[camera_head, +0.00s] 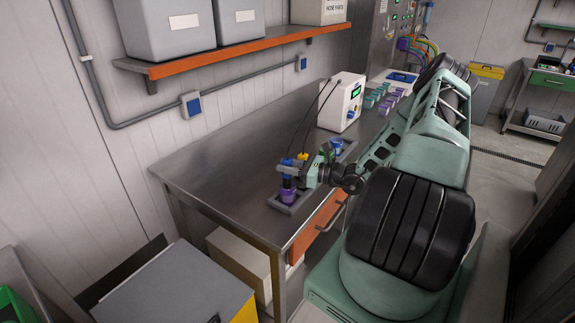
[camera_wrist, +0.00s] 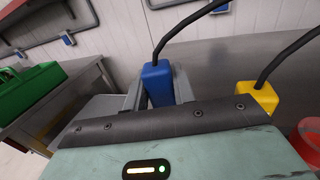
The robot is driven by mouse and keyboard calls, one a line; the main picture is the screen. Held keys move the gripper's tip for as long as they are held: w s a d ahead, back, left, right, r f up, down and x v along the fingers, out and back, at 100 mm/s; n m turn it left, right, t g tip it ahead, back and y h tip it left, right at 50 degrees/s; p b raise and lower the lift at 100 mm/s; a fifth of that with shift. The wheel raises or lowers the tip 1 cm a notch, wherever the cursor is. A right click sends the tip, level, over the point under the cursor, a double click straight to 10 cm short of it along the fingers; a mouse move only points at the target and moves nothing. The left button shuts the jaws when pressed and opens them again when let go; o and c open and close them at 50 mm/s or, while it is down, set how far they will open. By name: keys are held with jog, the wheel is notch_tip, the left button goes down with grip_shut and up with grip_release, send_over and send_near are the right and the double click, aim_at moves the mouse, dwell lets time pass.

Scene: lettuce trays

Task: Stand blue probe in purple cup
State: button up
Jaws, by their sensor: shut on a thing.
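The blue probe (camera_wrist: 157,84) stands upright between the grey fingers of my gripper (camera_wrist: 157,92) in the wrist view, with a black cable from its top. In the head view my gripper (camera_head: 288,171) is shut on the blue probe (camera_head: 287,161) directly above the purple cup (camera_head: 288,196). The cup stands at the near end of a grey tray (camera_head: 291,209) on the steel bench. The probe's lower end is at the cup's mouth; I cannot tell how far inside it is. The wrist view hides the cup.
A yellow probe (camera_head: 302,156) with its own cable is just beyond my gripper; it also shows in the wrist view (camera_wrist: 258,97). A white box with a display (camera_head: 341,102) stands behind on the bench (camera_head: 220,165). The bench's left part is clear. An orange shelf (camera_head: 230,48) hangs above.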

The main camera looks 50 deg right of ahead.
jog(key=shift+f+b, duration=0.4)
jog(key=shift+f, duration=0.45)
jog(key=shift+s+f, duration=0.1)
jog(key=shift+f, duration=0.5)
dwell(1.2)
jog(key=o, duration=0.7)
jog(key=v, duration=1.1)
jog(key=shift+p, duration=0.4)
jog(key=shift+r, duration=0.1)
